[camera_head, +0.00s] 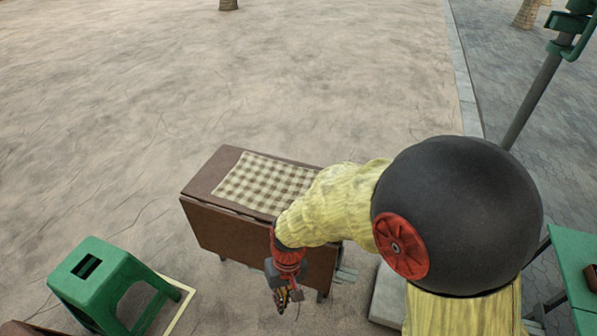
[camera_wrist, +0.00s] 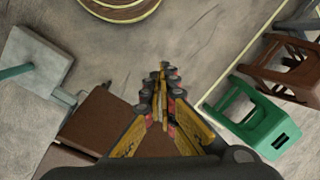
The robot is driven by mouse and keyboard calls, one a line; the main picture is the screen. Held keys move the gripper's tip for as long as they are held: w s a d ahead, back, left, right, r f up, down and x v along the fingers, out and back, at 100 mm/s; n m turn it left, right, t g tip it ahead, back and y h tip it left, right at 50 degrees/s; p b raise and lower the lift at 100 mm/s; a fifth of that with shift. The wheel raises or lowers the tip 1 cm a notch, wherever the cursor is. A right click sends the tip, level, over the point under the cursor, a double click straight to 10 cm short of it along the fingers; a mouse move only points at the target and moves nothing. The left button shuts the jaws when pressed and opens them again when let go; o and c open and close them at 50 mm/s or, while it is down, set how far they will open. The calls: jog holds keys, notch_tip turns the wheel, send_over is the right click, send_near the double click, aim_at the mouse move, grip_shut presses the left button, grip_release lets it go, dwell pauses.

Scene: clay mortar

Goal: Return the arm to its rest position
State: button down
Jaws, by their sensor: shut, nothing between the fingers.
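My gripper (camera_head: 287,296) hangs at the end of my yellow arm, in front of the brown folding table (camera_head: 225,238) in the head view. In the wrist view my gripper (camera_wrist: 163,85) points away from the camera, with its yellow-sided fingers together and nothing between them. The arm is bent and covers the right part of the table. A checkered cloth (camera_head: 262,182) lies flat on the tabletop, with its right end close to the arm.
A green stool (camera_head: 100,278) stands at the lower left, and it also shows in the wrist view (camera_wrist: 262,125) near a brown stool (camera_wrist: 290,68). A green table (camera_head: 577,262) and a metal pole (camera_head: 530,105) are at the right. The ground behind the brown table is open.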

jog(key=s+d+r+m+t, duration=0.2)
jog(key=d+r+t, duration=0.1)
jog(key=d+r, duration=0.8)
jog(key=s+d+r+m+t+h, duration=0.1)
jog(key=s+d+r+m+t, duration=0.1)
jog(key=d+r, duration=1)
notch_tip(320, 180, up, 5)
jog(key=shift+s+d+r+t+p, duration=0.15)
jog(key=shift+s+t+p, duration=0.35)
jog(key=shift+t, duration=0.6)
jog(key=c, duration=2.5)
grip_release()
